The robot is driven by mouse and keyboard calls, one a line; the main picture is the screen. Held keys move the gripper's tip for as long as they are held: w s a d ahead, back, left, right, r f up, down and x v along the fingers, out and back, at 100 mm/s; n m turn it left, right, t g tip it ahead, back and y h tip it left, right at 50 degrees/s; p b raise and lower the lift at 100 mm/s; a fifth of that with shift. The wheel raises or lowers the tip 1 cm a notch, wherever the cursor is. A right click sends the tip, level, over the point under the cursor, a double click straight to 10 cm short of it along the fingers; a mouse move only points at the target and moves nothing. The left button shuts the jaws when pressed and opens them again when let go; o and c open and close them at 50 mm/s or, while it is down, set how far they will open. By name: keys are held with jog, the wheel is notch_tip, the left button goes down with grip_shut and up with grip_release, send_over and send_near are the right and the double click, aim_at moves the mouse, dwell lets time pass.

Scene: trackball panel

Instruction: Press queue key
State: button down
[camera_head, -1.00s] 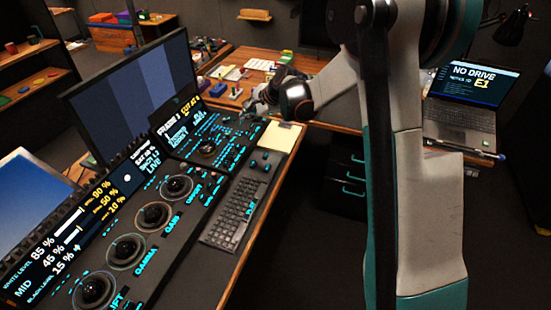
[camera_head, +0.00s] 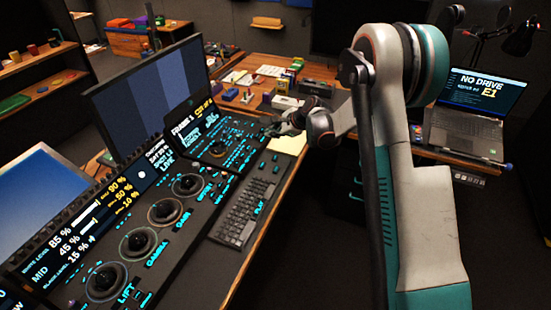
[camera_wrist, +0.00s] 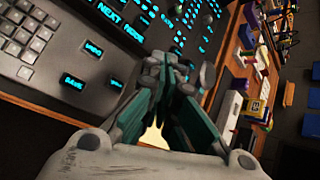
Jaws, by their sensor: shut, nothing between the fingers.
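My gripper (camera_head: 284,125) is at the far right end of the black control panel (camera_head: 205,158) in the head view. In the wrist view the gripper (camera_wrist: 172,62) has its fingers together, with nothing between them, over the panel's edge. I cannot pick out a key marked queue: most labels are too small or blurred. The fingers hide part of the panel. Whether the fingertips touch it, I cannot tell.
A keyboard (camera_head: 236,222) lies in front of the panel; separate dark keys (camera_wrist: 74,83) sit beside it. A pale sheet (camera_head: 290,144) lies below my gripper. Trackballs (camera_head: 165,211) line the panel. A monitor (camera_head: 150,95) stands behind, and a laptop (camera_head: 474,115) at right.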

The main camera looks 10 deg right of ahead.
aim_at(274, 159)
jog(key=shift+f+b, duration=2.3)
jog(key=shift+f, duration=2.1)
jog(key=shift+f+b, duration=0.4)
jog(key=shift+f+b, duration=0.45)
jog(key=shift+f, duration=0.05)
jog(key=shift+r, duration=0.15)
jog(key=shift+r+p, duration=0.45)
jog(key=shift+r, duration=0.35)
jog(key=shift+r, duration=0.1)
jog(key=shift+r+p, duration=1.2)
jog(key=shift+r, duration=1.2)
